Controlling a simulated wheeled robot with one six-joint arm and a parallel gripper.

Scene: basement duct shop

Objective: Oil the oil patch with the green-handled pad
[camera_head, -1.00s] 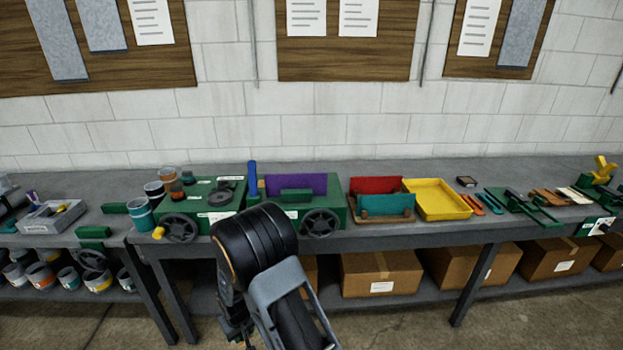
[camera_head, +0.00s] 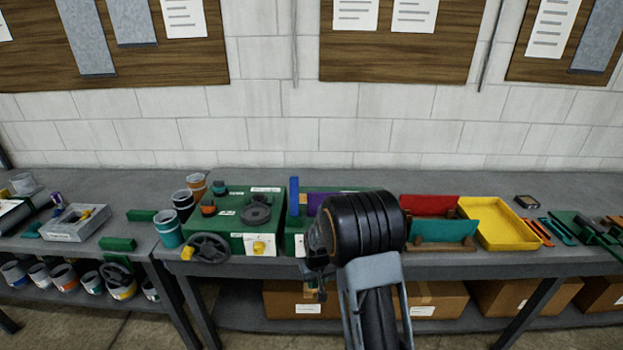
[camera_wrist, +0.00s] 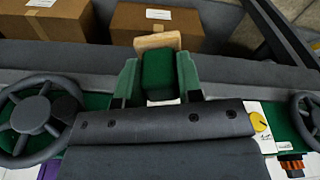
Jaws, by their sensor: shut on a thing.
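My gripper (camera_wrist: 159,82) is shut on the green-handled pad in the wrist view. The pad's green handle (camera_wrist: 158,75) sits between the two fingers, and its tan face (camera_wrist: 158,41) sticks out beyond the fingertips. The wrist is in front of the bench, near the green box with the purple plate. I cannot make out the oil patch in either view.
The grey bench (camera_head: 460,262) runs across the view. A green box with a handwheel (camera_head: 207,248), a red plate (camera_head: 430,204), a teal plate (camera_head: 441,228) and a yellow tray (camera_head: 500,225) stand on it. Cups stand at the left. Cardboard boxes (camera_head: 305,300) lie below.

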